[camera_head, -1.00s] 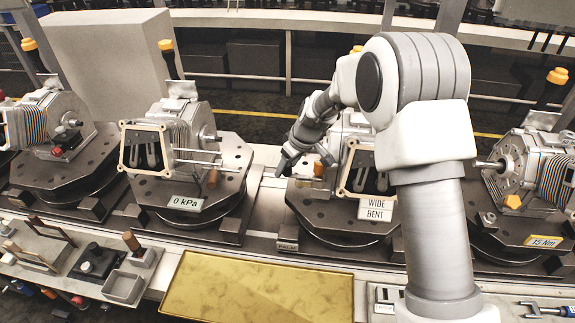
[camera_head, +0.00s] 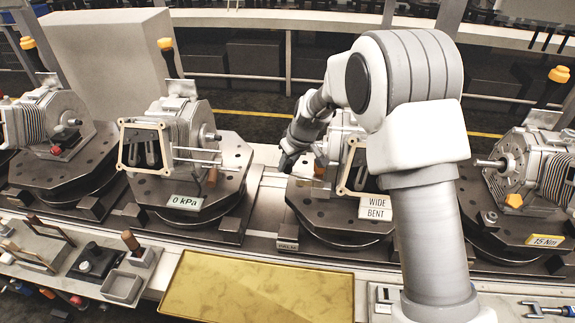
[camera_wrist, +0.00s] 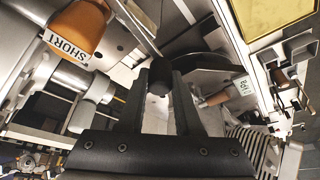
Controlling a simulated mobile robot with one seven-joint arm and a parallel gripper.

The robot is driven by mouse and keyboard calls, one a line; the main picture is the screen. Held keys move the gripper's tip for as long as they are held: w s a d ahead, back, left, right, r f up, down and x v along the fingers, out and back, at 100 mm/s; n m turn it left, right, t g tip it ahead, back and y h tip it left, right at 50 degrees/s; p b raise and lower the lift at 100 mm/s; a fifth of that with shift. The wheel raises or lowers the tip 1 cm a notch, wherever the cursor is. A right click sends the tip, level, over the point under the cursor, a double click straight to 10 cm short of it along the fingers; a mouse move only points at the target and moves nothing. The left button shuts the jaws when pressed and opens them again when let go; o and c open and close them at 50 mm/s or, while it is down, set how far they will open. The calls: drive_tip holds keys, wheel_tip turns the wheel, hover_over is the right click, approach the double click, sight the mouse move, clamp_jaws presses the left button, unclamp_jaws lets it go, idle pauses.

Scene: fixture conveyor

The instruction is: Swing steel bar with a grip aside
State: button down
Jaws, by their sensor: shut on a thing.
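My gripper (camera_wrist: 160,92) is shut on a dark round grip (camera_wrist: 159,76) in the wrist view, with one finger on each side. A thin steel bar (camera_wrist: 138,27) runs from the top of the wrist view down toward this grip; their joint is too dark to tell. In the head view my gripper (camera_head: 288,161) is at the left side of the middle fixture (camera_head: 330,215), and the held grip cannot be made out. An orange-brown handle (camera_wrist: 80,28) with a "SHORT" tag (camera_wrist: 89,20) is at the upper left of the wrist view, apart from my fingers.
The left neighbouring fixture (camera_head: 190,185) has a "0 kPa" display and thin rods. A "WIDE BENT" sign (camera_head: 376,208) hangs at the middle fixture's front. A yellow plate (camera_head: 260,290) lies in front. Bare conveyor (camera_head: 262,205) shows between the fixtures.

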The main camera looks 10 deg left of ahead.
drive_tip(key=shift+w+d+m+t+h, duration=0.25)
drive_tip(key=shift+w+m+h, duration=0.3)
drive_tip(key=shift+m, duration=1.1)
drive_tip(key=shift+w+d+m+t+h, duration=0.3)
drive_tip(key=shift+m+h, duration=0.35)
drive_tip(key=shift+m, duration=0.95)
drive_tip(key=shift+w+d+m+t+h, duration=0.2)
drive_tip(key=shift+w+m+h, duration=0.35)
drive_tip(key=shift+m, duration=1.1)
drive_tip(key=c, duration=0.6)
unclamp_jaws()
drive_tip(key=b+v, duration=0.2)
drive_tip(key=v, duration=1.5)
drive_tip(key=shift+r, duration=0.25)
drive_tip(key=shift+a, duration=0.1)
